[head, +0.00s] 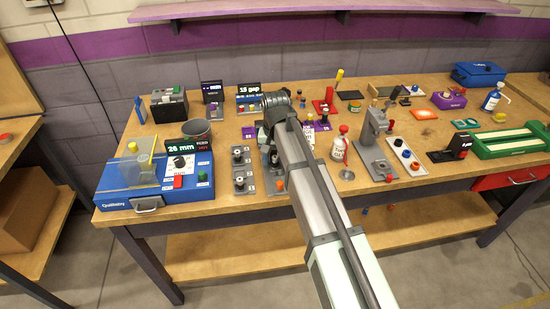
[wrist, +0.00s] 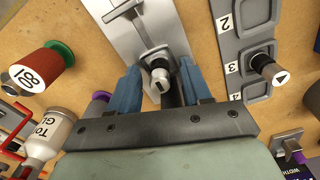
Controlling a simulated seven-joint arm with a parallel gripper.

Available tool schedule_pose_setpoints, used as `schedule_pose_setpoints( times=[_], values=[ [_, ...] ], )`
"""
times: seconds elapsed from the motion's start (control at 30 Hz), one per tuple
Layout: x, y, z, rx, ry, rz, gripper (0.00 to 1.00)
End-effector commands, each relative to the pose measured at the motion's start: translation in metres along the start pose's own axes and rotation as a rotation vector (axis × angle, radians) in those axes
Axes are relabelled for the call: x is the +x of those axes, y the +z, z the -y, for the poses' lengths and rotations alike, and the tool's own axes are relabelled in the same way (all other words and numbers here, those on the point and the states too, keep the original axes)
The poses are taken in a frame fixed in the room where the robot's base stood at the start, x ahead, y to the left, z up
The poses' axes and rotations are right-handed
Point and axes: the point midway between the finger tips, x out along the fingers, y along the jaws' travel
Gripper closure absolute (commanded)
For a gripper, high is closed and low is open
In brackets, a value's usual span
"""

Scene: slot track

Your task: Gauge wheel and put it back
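My gripper (wrist: 160,88) has two blue fingers, spread apart. A small grey post with a pale marked top (wrist: 160,78) shows between them, with visible gaps at its sides; I see nothing gripped. The post is over a pale grey plate (wrist: 180,38) with a T-shaped handle (wrist: 128,10). A numbered grey slot tray (wrist: 236,55) lies to the right in the wrist view, with a dark knobbed piece (wrist: 265,68) by the number 3. The tray also shows in the head view (head: 241,169). I cannot tell which piece is the wheel. In the head view my arm hides the fingertips.
A blue box (head: 180,200) with a "26 mm" display (head: 187,146) stands left. A metal cup (head: 197,131) is behind it. A red-capped bottle (head: 339,149) and a grey press (head: 375,145) stand right of my arm. A red spool (wrist: 38,68) is near the gripper.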

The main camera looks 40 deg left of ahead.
Motion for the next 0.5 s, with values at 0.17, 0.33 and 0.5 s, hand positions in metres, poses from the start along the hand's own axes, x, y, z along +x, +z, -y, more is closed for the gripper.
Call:
schedule_pose_setpoints(
  times=[0.17,0.33,0.5],
  values=[
    [0.000,0.000,0.000,0.000,0.000,0.000,0.52],
    [-0.008,0.000,0.000,0.000,0.000,0.000,0.52],
    [-0.031,-0.001,0.000,0.000,0.000,-0.002,0.52]
  ],
)
